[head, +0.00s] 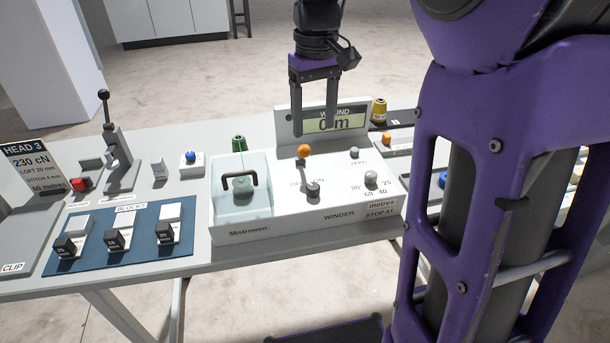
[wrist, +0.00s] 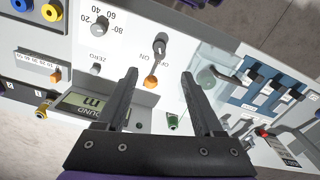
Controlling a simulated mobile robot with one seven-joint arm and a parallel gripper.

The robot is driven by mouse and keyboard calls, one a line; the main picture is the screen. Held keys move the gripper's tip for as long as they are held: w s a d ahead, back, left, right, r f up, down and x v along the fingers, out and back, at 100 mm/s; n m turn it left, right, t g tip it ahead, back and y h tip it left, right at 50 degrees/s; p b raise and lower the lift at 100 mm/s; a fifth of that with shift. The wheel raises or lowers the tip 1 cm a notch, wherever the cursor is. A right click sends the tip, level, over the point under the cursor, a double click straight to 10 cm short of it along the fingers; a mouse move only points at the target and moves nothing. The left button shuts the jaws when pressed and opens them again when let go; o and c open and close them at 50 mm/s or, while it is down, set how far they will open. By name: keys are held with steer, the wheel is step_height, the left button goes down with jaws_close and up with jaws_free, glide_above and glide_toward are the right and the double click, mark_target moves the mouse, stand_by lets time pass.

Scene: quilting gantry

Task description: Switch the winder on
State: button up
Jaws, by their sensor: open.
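The winder (head: 300,215) is a white box on the bench with a clear-lidded compartment at its left. I cannot tell which way the lever is set. The display (head: 333,124) behind reads 0 m. My gripper (head: 315,135) is open and empty, above the back of the winder near the display. In the wrist view the fingers (wrist: 158,75) reach towards the switch, apart from it.
A clear lid with a black handle (head: 240,182) covers the left compartment. The grey dial (head: 371,178) and ZERO button (head: 354,153) are right of the switch. A blue mat (head: 90,258) with several blocks lies left. A black-knobbed lever (head: 104,96) stands at the back left.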

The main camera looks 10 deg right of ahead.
mark_target(313, 186)
step_height(313, 186, down, 16)
steer(key=shift+r+b, duration=0.1)
steer(key=shift+b, duration=1)
jaws_close()
